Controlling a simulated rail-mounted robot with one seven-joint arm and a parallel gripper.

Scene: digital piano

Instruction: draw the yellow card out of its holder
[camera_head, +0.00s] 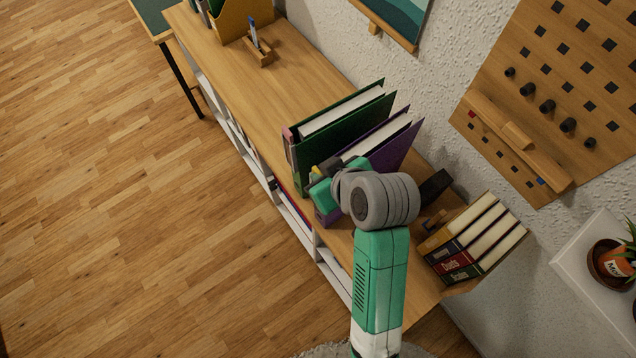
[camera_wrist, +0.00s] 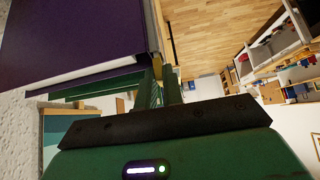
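My gripper (camera_head: 318,182) is at the front of the shelf top, beside the purple binder, mostly hidden by my arm in the head view. A small yellow piece (camera_head: 316,172), perhaps the yellow card, shows at its fingertips. In the wrist view the two green fingers (camera_wrist: 165,88) are close together, with a narrow yellow strip (camera_wrist: 169,76) at their tips. I cannot tell if the fingers touch it or grip it. The card's holder is not clearly visible. The purple binder (camera_wrist: 75,40) fills the upper left of the wrist view, very near the fingers.
A green binder (camera_head: 345,135) and the purple binder (camera_head: 398,150) stand beside my gripper. Several books (camera_head: 475,240) stand at the right end of the shelf (camera_head: 290,85). A wooden stand (camera_head: 262,58) holds a blue item farther back. The shelf top between is clear.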

